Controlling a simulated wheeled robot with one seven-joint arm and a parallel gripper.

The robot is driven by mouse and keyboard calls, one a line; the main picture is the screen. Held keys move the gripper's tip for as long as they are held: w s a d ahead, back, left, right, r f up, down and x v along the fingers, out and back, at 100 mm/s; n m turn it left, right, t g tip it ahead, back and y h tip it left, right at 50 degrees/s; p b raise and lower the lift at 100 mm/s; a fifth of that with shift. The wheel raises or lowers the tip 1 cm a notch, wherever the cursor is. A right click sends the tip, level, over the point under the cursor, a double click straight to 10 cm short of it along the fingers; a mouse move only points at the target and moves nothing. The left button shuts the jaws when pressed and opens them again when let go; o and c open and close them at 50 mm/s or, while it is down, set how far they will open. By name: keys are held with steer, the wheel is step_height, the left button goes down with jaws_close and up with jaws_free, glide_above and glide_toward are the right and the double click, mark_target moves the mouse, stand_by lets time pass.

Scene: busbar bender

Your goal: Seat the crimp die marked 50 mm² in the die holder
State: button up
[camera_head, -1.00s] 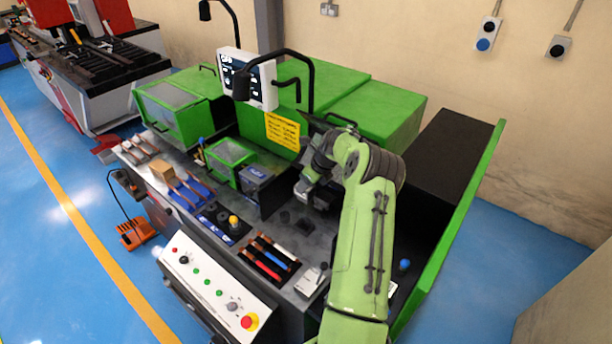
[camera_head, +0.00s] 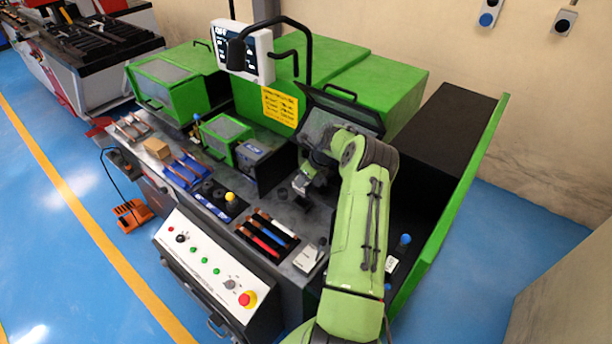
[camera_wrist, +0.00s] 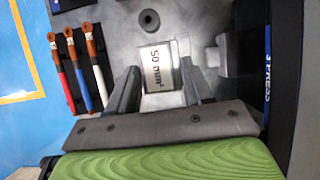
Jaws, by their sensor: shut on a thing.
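The crimp die (camera_wrist: 160,68), a pale metal block marked "50 mm²", shows in the wrist view. My gripper (camera_wrist: 158,84) is shut on it, with one dark finger on each side, and the marking faces the camera. In the head view my gripper (camera_head: 303,184) is over the grey worktop, right of the dark press unit. A grey stepped block (camera_wrist: 214,55) stands just right of the die in the wrist view, apart from it. I cannot tell whether this block is the die holder.
A dark round part with a hole (camera_wrist: 149,20) is on the worktop ahead of the die. A black tray (camera_head: 243,232) holds red, blue and white-handled pieces. A panel lettered "PRESS" (camera_wrist: 268,75) borders the right. A dark guard (camera_head: 340,105) rises behind my arm.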

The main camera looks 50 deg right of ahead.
mark_target(306, 184)
steer(key=shift+f+b, duration=1)
steer(key=shift+f, duration=0.85)
steer(key=shift+f+b, duration=1.25)
steer(key=shift+f, duration=0.35)
steer(key=o, duration=1.3)
steer(key=shift+o, duration=0.2)
steer(key=shift+s, duration=0.1)
steer(key=v, duration=1.5)
steer(key=shift+r+p, duration=0.35)
steer(key=shift+p, duration=0.05)
